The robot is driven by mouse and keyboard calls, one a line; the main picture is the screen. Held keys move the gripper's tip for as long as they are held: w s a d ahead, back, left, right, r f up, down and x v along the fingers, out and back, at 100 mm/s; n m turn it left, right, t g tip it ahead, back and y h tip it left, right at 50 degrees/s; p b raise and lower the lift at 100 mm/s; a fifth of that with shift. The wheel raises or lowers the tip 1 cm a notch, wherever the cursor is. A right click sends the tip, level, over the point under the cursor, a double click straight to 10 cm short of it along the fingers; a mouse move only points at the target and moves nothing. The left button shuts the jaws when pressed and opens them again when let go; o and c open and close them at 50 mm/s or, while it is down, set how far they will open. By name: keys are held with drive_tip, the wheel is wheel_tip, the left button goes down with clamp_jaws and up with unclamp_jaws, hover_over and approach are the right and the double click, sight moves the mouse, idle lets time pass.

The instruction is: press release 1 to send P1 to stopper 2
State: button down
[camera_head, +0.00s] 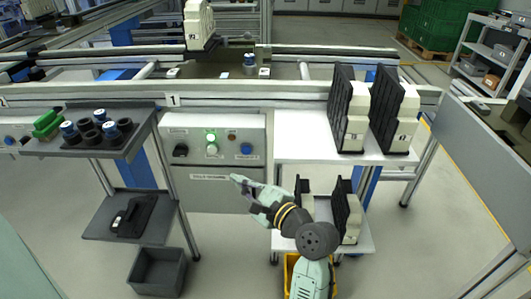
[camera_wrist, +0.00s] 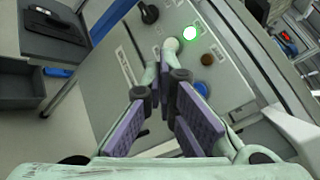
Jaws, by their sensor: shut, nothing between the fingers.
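The grey control panel (camera_head: 213,172) under the number 1 carries a black knob (camera_head: 180,150), a lit green lamp (camera_head: 211,137), a white button (camera_head: 212,150), a brown lamp or button (camera_head: 232,137) and a blue button (camera_head: 246,149). Their small labels are too blurred to read, so I cannot tell which is release 1. My gripper (camera_head: 236,179) is shut and empty, in front of the panel's lower part. In the wrist view its fingertips (camera_wrist: 163,66) appear just below the white button (camera_wrist: 172,44); contact is unclear. I cannot identify P1 or stopper 2 by a label.
The conveyor (camera_head: 300,92) runs behind the panel, bearing a blue-topped part (camera_head: 250,60). At left a dark shelf (camera_head: 90,148) holds cups and green parts. At right a white shelf (camera_head: 300,140) holds two black-and-white units. A grey bin (camera_head: 157,272) stands on the floor.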

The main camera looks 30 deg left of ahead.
sight(246, 150)
drive_tip(key=shift+w+a, duration=0.1)
idle(0.3)
drive_tip(key=w+a+b, duration=0.1)
drive_tip(key=w+a, duration=0.3)
drive_tip(key=w, duration=0.3)
drive_tip(key=shift+w+a, duration=0.15)
drive_tip(key=shift+a, duration=0.1)
idle(1.3)
drive_tip(key=shift+w+a+p, duration=0.2)
drive_tip(key=shift+w+p, duration=0.15)
drive_tip(key=shift+p, duration=0.05)
drive_tip(key=shift+w+a, duration=0.25)
drive_tip(key=shift+w, duration=0.15)
idle(1.0)
drive_tip(key=shift+s+d+p, duration=0.1)
drive_tip(key=shift+p, duration=0.25)
drive_tip(key=shift+s+d+p, duration=0.4)
drive_tip(key=shift+s, duration=0.25)
